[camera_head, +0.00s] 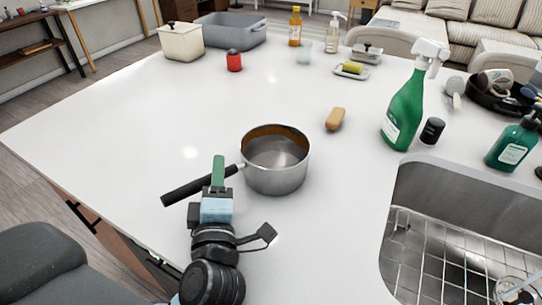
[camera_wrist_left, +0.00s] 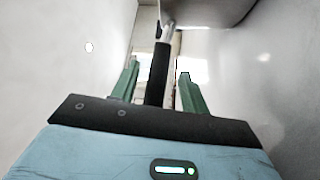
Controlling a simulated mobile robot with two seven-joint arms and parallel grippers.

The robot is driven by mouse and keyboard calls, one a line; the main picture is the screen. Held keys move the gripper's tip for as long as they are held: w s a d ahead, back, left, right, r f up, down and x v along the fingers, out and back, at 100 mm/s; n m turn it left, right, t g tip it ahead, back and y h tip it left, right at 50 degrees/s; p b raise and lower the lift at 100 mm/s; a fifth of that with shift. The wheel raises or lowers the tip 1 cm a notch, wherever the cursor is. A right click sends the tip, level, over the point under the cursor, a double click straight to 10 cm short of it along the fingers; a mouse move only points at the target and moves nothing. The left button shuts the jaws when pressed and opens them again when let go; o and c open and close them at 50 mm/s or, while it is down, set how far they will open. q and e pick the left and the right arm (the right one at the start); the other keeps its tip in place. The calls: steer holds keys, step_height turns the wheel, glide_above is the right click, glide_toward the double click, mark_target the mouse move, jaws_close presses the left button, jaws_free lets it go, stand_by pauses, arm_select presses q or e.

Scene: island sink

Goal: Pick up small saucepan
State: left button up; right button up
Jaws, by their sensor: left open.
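The small saucepan (camera_head: 275,162) is a steel pot standing upright on the white counter, with its black handle (camera_head: 178,190) pointing to the left and toward me. My left gripper (camera_head: 218,172) is over the handle, and one green finger shows in the head view. In the left wrist view, the gripper (camera_wrist_left: 158,82) is open, with the black handle (camera_wrist_left: 157,75) running between its two green fingers. Gaps show on both sides of the handle. The pot's body (camera_wrist_left: 207,9) shows at the top of that view. My right gripper is not in view.
A sink with a wire rack (camera_head: 430,250) lies at the right. A green spray bottle (camera_head: 405,108), a black cap-like object (camera_head: 432,130) and a tan sponge-like item (camera_head: 335,119) stand beyond the pan. A red jar (camera_head: 234,61) is farther back. The counter left of the pan is clear.

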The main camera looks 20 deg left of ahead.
arm_select(q)
steer(key=shift+w+a, duration=0.15)
steer(key=shift+w, duration=0.05)
steer(key=shift+r, duration=0.15)
steer(key=shift+s, duration=0.25)
steer(key=shift+c, duration=1)
jaws_close()
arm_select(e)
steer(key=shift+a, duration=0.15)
arm_select(q)
steer(key=shift+r, duration=0.1)
